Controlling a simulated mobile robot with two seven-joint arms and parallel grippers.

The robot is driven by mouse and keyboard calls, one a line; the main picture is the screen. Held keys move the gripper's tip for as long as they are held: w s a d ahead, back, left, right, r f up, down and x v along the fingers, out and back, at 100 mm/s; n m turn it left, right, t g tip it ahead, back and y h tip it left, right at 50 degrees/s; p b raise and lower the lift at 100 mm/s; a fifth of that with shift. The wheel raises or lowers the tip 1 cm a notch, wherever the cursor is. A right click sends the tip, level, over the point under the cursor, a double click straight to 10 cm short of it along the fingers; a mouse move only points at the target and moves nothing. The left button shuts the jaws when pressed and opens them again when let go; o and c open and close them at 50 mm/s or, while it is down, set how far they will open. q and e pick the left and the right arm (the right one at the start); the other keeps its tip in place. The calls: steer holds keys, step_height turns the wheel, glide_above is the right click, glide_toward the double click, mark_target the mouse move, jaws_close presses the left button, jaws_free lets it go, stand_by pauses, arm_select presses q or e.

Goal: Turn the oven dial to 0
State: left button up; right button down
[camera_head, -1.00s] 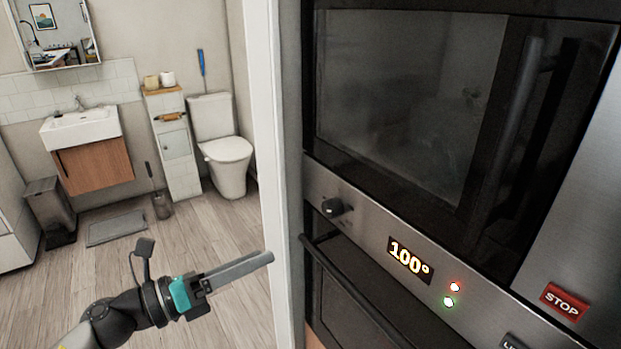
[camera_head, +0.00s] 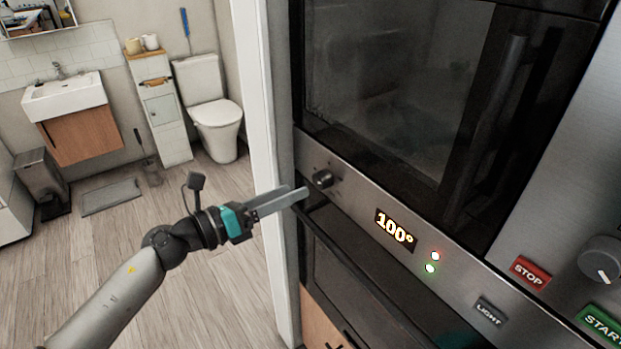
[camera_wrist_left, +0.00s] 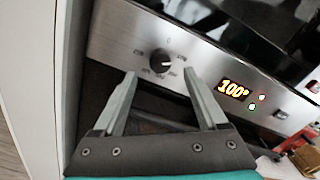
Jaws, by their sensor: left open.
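The oven dial (camera_head: 323,179) is a small dark round knob on the steel control panel, left of the lit display (camera_head: 394,229), which reads 100°. In the left wrist view the dial (camera_wrist_left: 160,62) has a pale pointer line and small markings around it, with a 0 above it. My left gripper (camera_head: 304,191) is open and empty. Its fingertips are close to the dial, just below and left of it in the head view. In the left wrist view the fingers (camera_wrist_left: 160,76) point up toward the dial, one on each side just below it; contact cannot be told. My right gripper is not in view.
The oven door handle (camera_head: 345,250) runs below the panel. Red and green lights (camera_head: 433,262), a STOP button (camera_head: 530,272), a LIGHT button (camera_head: 489,311) and another grey knob (camera_head: 601,262) lie to the right. A white door frame (camera_head: 258,150) stands left of the oven.

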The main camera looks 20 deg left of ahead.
mark_target(317, 181)
arm_select(q)
steer(key=shift+p+x, duration=0.4)
steer(key=shift+x, duration=2.5)
steer(key=shift+c, duration=0.2)
jaws_close()
